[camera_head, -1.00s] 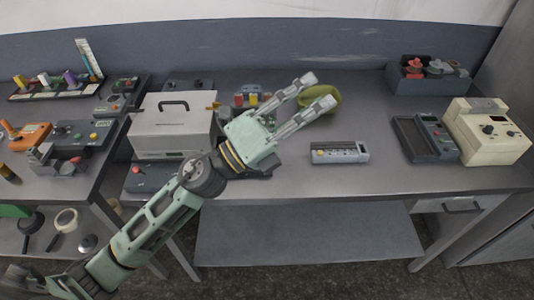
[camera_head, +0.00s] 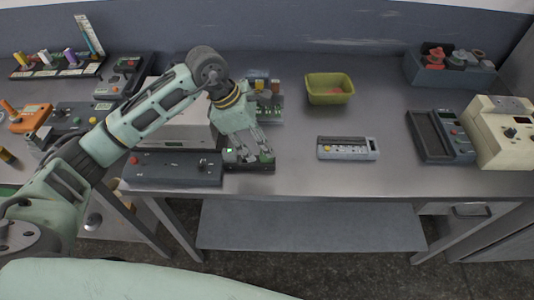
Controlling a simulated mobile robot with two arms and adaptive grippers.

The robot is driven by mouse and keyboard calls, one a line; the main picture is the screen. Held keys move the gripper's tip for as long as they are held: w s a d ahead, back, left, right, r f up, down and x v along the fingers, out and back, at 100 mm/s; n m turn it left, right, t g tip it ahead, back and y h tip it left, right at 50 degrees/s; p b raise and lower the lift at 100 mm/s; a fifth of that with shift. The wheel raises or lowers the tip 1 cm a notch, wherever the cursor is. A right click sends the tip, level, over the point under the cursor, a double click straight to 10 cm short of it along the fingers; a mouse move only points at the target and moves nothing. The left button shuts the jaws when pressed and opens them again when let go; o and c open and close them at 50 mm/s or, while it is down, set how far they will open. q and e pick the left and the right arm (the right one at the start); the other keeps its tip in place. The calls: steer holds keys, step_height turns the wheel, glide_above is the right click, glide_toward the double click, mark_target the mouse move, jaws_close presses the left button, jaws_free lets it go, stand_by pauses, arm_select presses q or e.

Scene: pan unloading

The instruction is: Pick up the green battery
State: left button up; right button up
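My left gripper (camera_head: 256,150) points down over a small dark device (camera_head: 262,166) at the front of the table, beside the grey case. Its fingers look apart, with nothing clearly held between them. A small bit of green shows at the fingertips, too small to tell whether it is the green battery. Behind the gripper, a holder with small yellow and orange blocks (camera_head: 268,87) is partly covered by my arm. I cannot make out the green battery for certain in the camera_head view. My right gripper is not in view.
A dark control box (camera_head: 172,170) stands left of the gripper, and a grey case (camera_head: 178,132) lies behind my arm. A yellow-green bin (camera_head: 330,88) and a grey battery tray (camera_head: 347,148) stand to the right, with clear table around them. A cream machine (camera_head: 501,130) is far right.

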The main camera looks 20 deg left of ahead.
arm_select(q)
steer(key=x, duration=0.1)
steer(key=p+x, duration=0.1)
steer(key=x, duration=0.1)
steer(key=p+x, duration=0.1)
steer(key=shift+w+f, duration=0.3)
steer(key=shift+f, duration=0.15)
steer(key=shift+a, duration=0.1)
steer(key=c, duration=0.9)
jaws_close()
